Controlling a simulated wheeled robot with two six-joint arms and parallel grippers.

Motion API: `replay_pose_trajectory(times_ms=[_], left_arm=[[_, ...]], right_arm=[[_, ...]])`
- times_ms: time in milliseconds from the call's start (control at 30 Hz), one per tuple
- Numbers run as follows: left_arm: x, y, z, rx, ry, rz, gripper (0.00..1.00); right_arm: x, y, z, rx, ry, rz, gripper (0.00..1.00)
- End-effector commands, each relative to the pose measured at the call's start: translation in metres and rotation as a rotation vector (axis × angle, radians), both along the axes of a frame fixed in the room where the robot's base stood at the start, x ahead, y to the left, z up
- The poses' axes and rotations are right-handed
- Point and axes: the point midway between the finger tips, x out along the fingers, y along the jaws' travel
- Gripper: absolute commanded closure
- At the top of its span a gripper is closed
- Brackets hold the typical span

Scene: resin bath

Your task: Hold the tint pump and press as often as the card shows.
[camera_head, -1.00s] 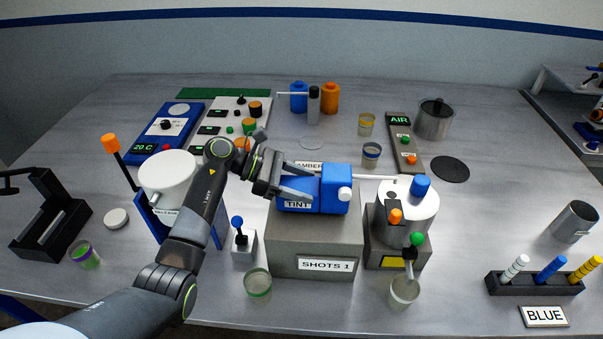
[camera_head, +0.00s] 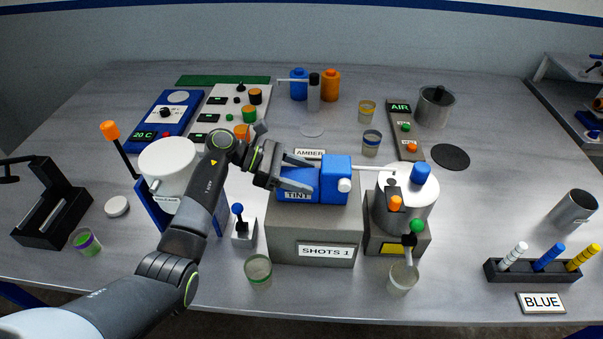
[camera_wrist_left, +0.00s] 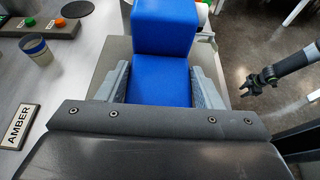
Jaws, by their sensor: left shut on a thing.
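The tint pump (camera_head: 323,184) is a blue block with a TINT label and a white round knob (camera_head: 344,185) at its right end. It lies on a grey stand (camera_head: 283,232). A card on the stand front (camera_head: 325,251) reads SHOTS 1. My left gripper (camera_head: 298,178) is shut on the pump's left part, one finger on each side. In the left wrist view the blue pump body (camera_wrist_left: 160,80) fills the space between the fingers. A dark gripper, apparently my right one (camera_wrist_left: 250,84), is small at the right of that view, its jaw state unclear.
A white-topped pot (camera_head: 404,190) with blue, orange and green knobs stands right of the pump. Cups (camera_head: 258,271) stand near the front. An AMBER card (camera_head: 310,153) lies behind the pump. A pen rack (camera_head: 540,271) and BLUE card (camera_head: 542,302) are at right.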

Motion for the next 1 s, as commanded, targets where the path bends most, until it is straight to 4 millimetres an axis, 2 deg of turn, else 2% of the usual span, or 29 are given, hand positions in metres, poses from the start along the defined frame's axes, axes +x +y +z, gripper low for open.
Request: replay_pose_trajectory(times_ms=[167,467,1000], left_arm=[[-0.0001,-0.0001,0.0002,0.000,0.000,-0.001,0.73],[-0.0001,-0.0001,0.0005,0.000,-0.001,0.000,0.73],[0.0000,-0.0001,0.0008,-0.001,-0.001,0.000,0.73]], right_arm=[[0.0000,0.0001,0.0000,0.000,0.000,0.000,0.64],[0.0000,0.0002,0.0001,0.000,0.000,0.000,1.00],[0.0001,0.0003,0.0001,0.000,0.000,0.000,1.00]])
